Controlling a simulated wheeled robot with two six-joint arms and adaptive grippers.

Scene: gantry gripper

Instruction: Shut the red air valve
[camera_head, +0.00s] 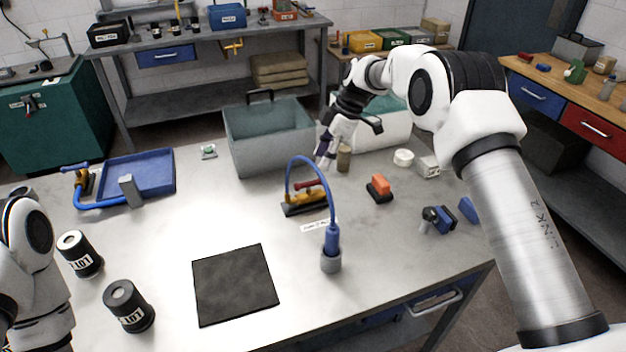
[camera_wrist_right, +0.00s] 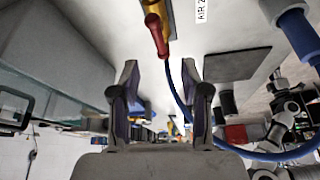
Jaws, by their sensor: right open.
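The red air valve handle (camera_head: 312,186) sits on a brass-yellow valve body (camera_head: 303,204) near the middle of the bench. In the right wrist view the red handle (camera_wrist_right: 157,36) points toward the space between the fingers, ahead of them. My right gripper (camera_head: 325,158) is just behind and above the valve in the head view, pointing down. In the right wrist view its two fingers (camera_wrist_right: 163,88) stand apart with nothing gripped between them. A blue hose (camera_head: 297,160) arcs up beside the valve. My left arm shows at the left edge; its gripper is out of view.
The hose reaches a blue fitting (camera_head: 332,238) in a grey holder. A grey bin (camera_head: 270,140), an orange-red block (camera_head: 379,188) and a small brown cylinder (camera_head: 343,160) stand close to the valve.

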